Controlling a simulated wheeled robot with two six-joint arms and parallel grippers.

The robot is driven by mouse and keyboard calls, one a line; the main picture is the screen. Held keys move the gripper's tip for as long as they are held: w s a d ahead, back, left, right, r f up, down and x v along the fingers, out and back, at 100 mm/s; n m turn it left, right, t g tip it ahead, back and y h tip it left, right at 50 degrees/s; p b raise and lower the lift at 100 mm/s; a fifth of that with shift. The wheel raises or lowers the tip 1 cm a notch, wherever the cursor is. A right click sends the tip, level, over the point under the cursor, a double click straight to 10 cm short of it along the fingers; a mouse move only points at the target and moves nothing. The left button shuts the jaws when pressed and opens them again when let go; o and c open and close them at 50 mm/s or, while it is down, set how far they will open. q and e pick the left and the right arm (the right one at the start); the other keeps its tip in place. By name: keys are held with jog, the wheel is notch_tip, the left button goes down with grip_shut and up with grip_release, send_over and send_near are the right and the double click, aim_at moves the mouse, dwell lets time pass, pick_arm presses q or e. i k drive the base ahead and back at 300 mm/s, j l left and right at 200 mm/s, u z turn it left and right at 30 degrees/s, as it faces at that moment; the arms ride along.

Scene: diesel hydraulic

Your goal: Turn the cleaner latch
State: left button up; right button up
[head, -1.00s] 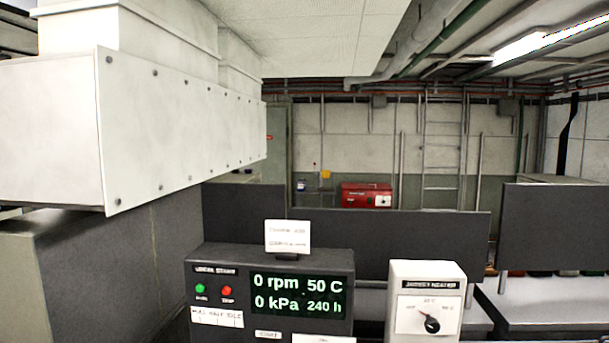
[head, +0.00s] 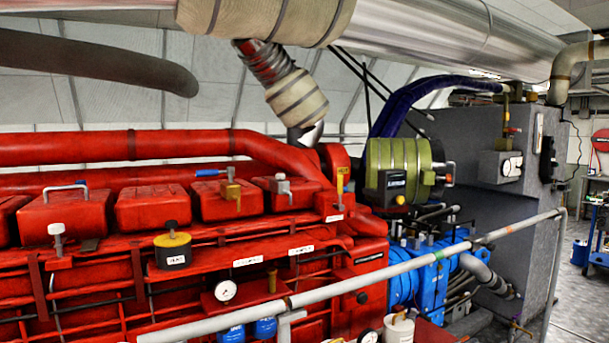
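A yellow-green banded drum (head: 397,158), which looks like the cleaner, sits above the right end of the red engine in the head view. A small metal handle (head: 449,172) stands at the drum's right end; it may be the latch, but it is too small to tell its position exactly. A black box (head: 392,188) with a label and a yellow knob is at the drum's front left. Neither of my grippers is in view.
A grey handrail (head: 365,278) runs across the front of the red engine (head: 120,270) and rises to the right, between me and the drum. Blue machinery (head: 422,272) is below the drum. A grey cabinet (head: 490,215) stands behind it. Open floor (head: 578,313) shows at the far right.

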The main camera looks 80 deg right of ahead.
aim_at(447, 178)
jog(key=k+z, duration=0.1)
jog(key=z, duration=0.3)
jog(key=k+l+z, duration=0.1)
jog(key=z, duration=0.3)
jog(key=k+l+z, duration=0.1)
jog(key=l+z, duration=0.15)
jog(key=z, duration=0.2)
jog(key=l+z, duration=0.15)
jog(key=z, duration=0.25)
jog(key=k+l+z, duration=0.1)
jog(key=z, duration=0.3)
jog(key=l+z, duration=0.3)
jog(key=l, duration=0.55)
jog(key=i+l+z, duration=0.1)
jog(key=l+z, duration=0.2)
jog(key=l, duration=0.55)
jog(key=i+l, duration=0.4)
jog(key=l+z, duration=0.05)
